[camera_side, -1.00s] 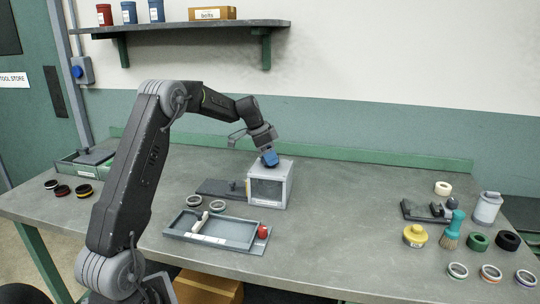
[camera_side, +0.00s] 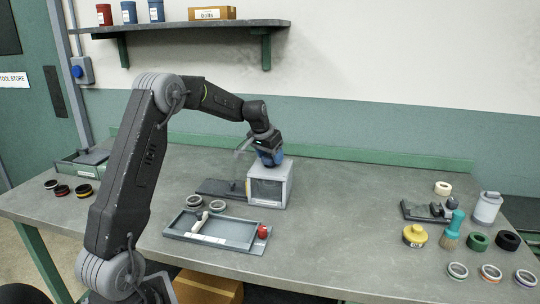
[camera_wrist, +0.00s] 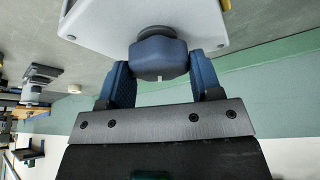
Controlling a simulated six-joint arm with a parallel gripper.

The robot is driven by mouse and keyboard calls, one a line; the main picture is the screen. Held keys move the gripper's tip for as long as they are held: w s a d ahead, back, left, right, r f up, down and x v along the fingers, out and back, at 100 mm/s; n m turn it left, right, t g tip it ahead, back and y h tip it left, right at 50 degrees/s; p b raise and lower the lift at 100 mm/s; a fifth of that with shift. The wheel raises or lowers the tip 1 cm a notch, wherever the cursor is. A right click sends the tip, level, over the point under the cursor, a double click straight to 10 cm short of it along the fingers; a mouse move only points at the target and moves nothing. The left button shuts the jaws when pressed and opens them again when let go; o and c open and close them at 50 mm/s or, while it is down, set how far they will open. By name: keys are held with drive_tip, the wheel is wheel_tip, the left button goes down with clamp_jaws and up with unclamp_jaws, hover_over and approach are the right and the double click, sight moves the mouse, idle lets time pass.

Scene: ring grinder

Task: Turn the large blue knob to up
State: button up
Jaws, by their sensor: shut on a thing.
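The large blue knob (camera_wrist: 158,57) sits on the top face of a grey box-shaped machine (camera_side: 282,189) with a dark front window. A short light mark shows on the knob's side in the wrist view. My gripper (camera_wrist: 161,78) is over the machine with its two blue fingers on either side of the knob, shut on it. In the side view my gripper (camera_side: 271,158) points down onto the machine's top and hides most of the knob. The machine's pale top (camera_wrist: 100,22) also shows in the wrist view.
Jars, a brush (camera_side: 452,230) and rings stand at the right. The bench between is clear.

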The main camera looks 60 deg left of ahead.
drive_tip(key=n+y, duration=0.1)
drive_tip(key=n, duration=0.2)
drive_tip(key=n+g+y, duration=0.1)
drive_tip(key=n, duration=0.2)
drive_tip(key=shift+n+g, duration=0.3)
drive_tip(key=shift+n, duration=0.1)
idle(0.4)
drive_tip(key=o, duration=0.9)
drive_tip(key=v, duration=1.4)
drive_tip(key=shift+w, duration=0.15)
